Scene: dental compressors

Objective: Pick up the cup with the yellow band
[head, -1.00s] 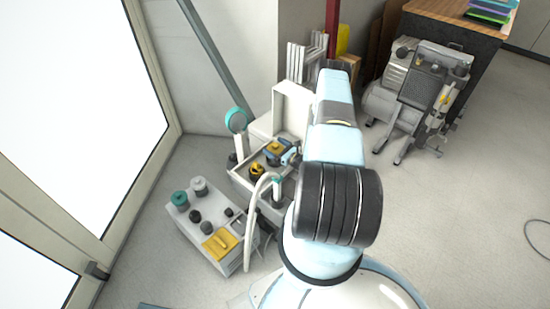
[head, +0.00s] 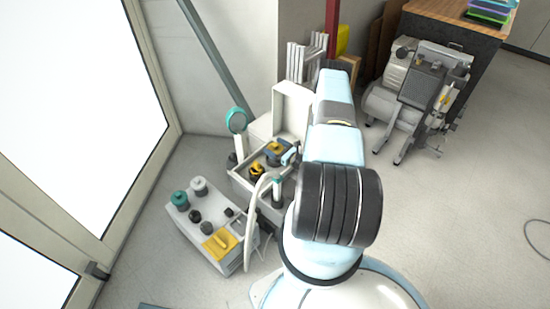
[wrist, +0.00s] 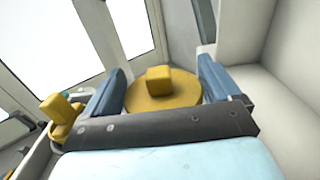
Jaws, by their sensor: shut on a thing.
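In the wrist view a yellow round top with a blocky yellow knob (wrist: 158,82) sits between the two blue fingers of my gripper (wrist: 162,68). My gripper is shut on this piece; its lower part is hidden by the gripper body. In the head view the yellow top (head: 275,147) shows beside my gripper (head: 283,152), over the pale open box. A second yellow-and-dark piece (head: 256,170) stands in the box, left of and nearer than my gripper. It also shows at the left of the wrist view (wrist: 62,112). I cannot make out a yellow band on the held piece.
The pale box (head: 240,184) has a raised back panel (head: 291,108). A grey unit (head: 203,243) with several knobs and a curved pale hose (head: 250,222) stand in front. A compressor (head: 415,95) is at the right. Open floor (head: 455,220) lies right of my arm.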

